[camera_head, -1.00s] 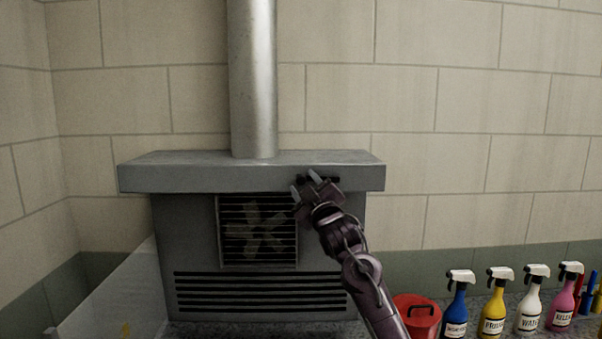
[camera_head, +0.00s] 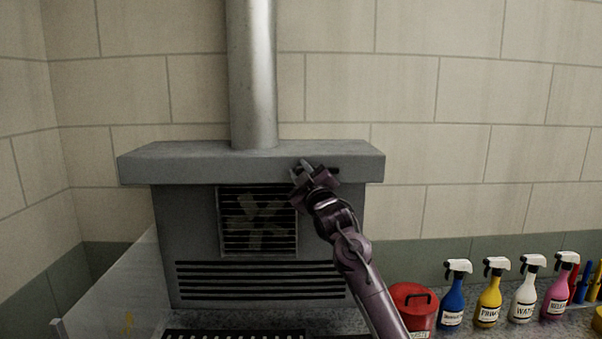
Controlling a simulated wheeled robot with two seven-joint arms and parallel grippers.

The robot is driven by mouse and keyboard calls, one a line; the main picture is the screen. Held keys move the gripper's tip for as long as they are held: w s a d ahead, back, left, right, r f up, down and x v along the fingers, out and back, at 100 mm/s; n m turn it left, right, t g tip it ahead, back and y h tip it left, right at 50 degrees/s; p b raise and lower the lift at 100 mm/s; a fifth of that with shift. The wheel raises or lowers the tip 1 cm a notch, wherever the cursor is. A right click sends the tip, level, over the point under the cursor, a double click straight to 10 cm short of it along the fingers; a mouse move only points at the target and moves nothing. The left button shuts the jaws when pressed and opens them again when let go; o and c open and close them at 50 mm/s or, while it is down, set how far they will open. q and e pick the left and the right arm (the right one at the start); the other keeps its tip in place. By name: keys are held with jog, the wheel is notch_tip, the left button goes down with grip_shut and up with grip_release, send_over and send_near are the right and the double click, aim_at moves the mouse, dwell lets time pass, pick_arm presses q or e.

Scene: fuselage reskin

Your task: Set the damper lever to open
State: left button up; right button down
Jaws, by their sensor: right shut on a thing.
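A grey extraction hood (camera_head: 200,168) stands against the back wall, with a metal duct (camera_head: 252,75) rising from its top. My right gripper (camera_head: 301,172) is at the right part of the hood's front lip, above the right edge of the fan grille (camera_head: 258,222). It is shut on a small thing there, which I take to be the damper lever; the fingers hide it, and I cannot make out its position. A dark strip (camera_head: 331,169) shows on the lip just right of the fingers. My left gripper is not in view.
A red canister (camera_head: 413,300) stands right of my right forearm. Several spray bottles, from a blue one (camera_head: 453,295) to a pink one (camera_head: 559,288), line the counter at right. A clear panel (camera_head: 115,285) stands at left. A perforated tray (camera_head: 232,334) shows at the bottom.

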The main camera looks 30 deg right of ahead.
jog(key=shift+r+m, duration=0.15)
jog(key=shift+m, duration=0.25)
dwell(0.4)
jog(key=shift+d+r+m+h+b, duration=0.1)
jog(key=shift+r+m+h+b, duration=0.4)
jog(key=shift+m+h+b, duration=0.35)
jog(key=shift+s+d+r+m+h+b, duration=0.15)
jog(key=shift+r+m+h+b, duration=0.45)
jog(key=shift+m, duration=0.65)
jog(key=m, duration=0.1)
jog(key=r+m+h, duration=0.1)
jog(key=shift+s+d+r+m, duration=0.2)
jog(key=shift+d+r+m, duration=0.05)
jog(key=shift+d+m, duration=0.05)
jog(key=s+d+r+m+g+h+b, duration=0.1)
jog(key=s+d+r+m+g+h, duration=0.1)
jog(key=m, duration=0.6)
jog(key=s+d+r+m+g+h+b, duration=0.1)
jog(key=d+r+m+g+h+b, duration=0.1)
jog(key=m, duration=0.6)
jog(key=shift+s+d+r+m+g+h, duration=0.35)
jog(key=shift+d+g+h, duration=0.7)
jog(key=shift+h, duration=0.7)
jog(key=shift+d, duration=0.15)
